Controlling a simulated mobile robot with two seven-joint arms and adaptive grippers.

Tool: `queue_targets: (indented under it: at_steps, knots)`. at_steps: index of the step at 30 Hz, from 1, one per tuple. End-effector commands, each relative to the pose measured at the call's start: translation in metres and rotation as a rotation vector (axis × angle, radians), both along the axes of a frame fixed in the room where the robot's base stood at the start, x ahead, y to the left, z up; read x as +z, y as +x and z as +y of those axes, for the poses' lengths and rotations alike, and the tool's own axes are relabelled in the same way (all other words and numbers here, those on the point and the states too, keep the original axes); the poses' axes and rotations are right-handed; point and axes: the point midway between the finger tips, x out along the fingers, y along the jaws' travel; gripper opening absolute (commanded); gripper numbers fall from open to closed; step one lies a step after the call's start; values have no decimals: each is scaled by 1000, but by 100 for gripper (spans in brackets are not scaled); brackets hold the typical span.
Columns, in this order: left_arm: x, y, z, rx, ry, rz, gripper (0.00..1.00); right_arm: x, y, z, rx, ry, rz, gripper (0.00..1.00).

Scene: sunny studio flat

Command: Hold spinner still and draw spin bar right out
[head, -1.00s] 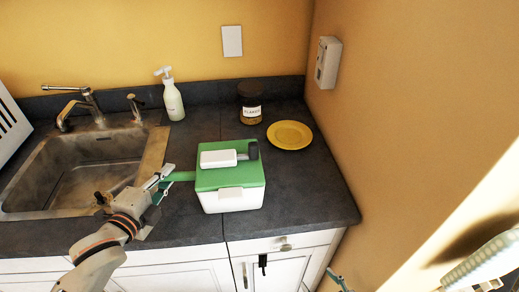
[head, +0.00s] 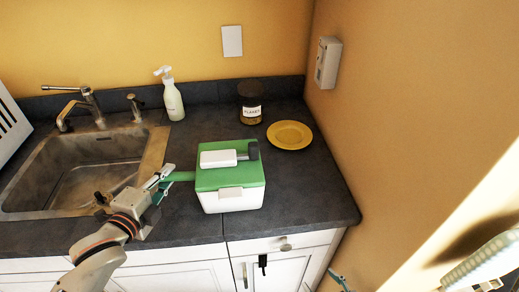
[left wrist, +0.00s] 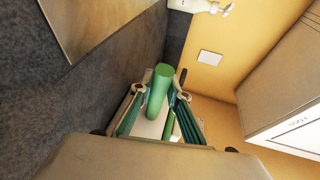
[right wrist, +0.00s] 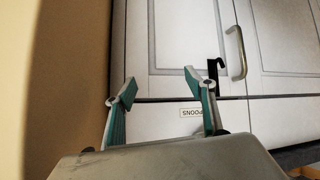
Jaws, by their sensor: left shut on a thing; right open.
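The spinner (head: 232,197) is a white box with a green lid on the counter, right of the sink. On its lid lies a white block with a grey rod and a dark knob (head: 253,150), apparently the spin bar (head: 218,158). A green handle (head: 183,176) sticks out of the spinner's left side. My left gripper (head: 162,183) is shut on that handle; the left wrist view shows the green bar (left wrist: 159,88) between its fingers. My right gripper (right wrist: 165,92) is open and empty, low in front of the cabinets; only its fingertips show in the head view.
A yellow plate (head: 290,135) and a lidded jar (head: 250,103) stand behind the spinner, close to the right wall. A soap bottle (head: 173,100) stands by the sink (head: 80,175). A black hook (right wrist: 214,72) hangs on a cabinet door. Counter right of the spinner is clear.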

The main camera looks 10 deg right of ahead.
Motion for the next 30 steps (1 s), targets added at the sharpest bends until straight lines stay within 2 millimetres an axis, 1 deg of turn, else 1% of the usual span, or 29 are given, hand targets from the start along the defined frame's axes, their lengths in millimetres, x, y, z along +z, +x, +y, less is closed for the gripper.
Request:
queue_targets:
  at_steps: [1, 2, 5, 8, 11, 12, 14, 15, 17, 18, 20, 21, 23, 24, 26, 27, 29, 30]
  knots:
    - [0, 0, 0, 0, 0, 0, 0, -1, -2, 2, -4, 6, 4, 40]
    - [0, 0, 0, 0, 0, 0, 0, 0, -2, 4, -6, 12, 4, 38]
    - [0, 0, 0, 0, 0, 0, 0, 7, 1, 13, -13, 51, -11, 38]
    - [0, 0, 0, 0, 0, 0, 0, 25, 6, 32, -33, 142, -42, 38]
    - [0, 0, 0, 0, 0, 0, 0, 53, 13, 59, -62, 284, -84, 38]
    - [0, 0, 0, 0, 0, 0, 0, 66, 15, 70, -75, 353, -101, 38]
    - [0, 0, 0, 0, 0, 0, 0, 87, 18, 87, -94, 458, -126, 38]
    - [0, 0, 0, 0, 0, 0, 0, 102, 20, 98, -107, 531, -140, 38]
    - [0, 0, 0, 0, 0, 0, 0, 125, 22, 112, -126, 641, -160, 38]
    - [0, 0, 0, 0, 0, 0, 0, 141, 23, 122, -137, 717, -173, 38]
    - [0, 0, 0, 0, 0, 0, 0, 165, 23, 135, -155, 833, -189, 38]
    - [0, 0, 0, 0, 0, 0, 0, 181, 24, 142, -166, 911, -198, 38]
    - [0, 0, 0, 0, 0, 0, 0, 206, 30, 151, -177, 1032, -220, 38]
    - [0, 0, 0, 0, 0, 0, 0, 224, 32, 156, -185, 1116, -233, 38]
    - [0, 0, 0, 0, 0, 0, 0, 250, 36, 162, -197, 1248, -249, 38]
    - [0, 0, 0, 0, 0, 0, 0, 268, 40, 165, -203, 1337, -262, 38]
    - [0, 0, 0, 0, 0, 0, 0, 294, 47, 166, -215, 1479, -282, 38]
    - [0, 0, 0, 0, 0, 0, 0, 311, 51, 166, -225, 1579, -291, 38]
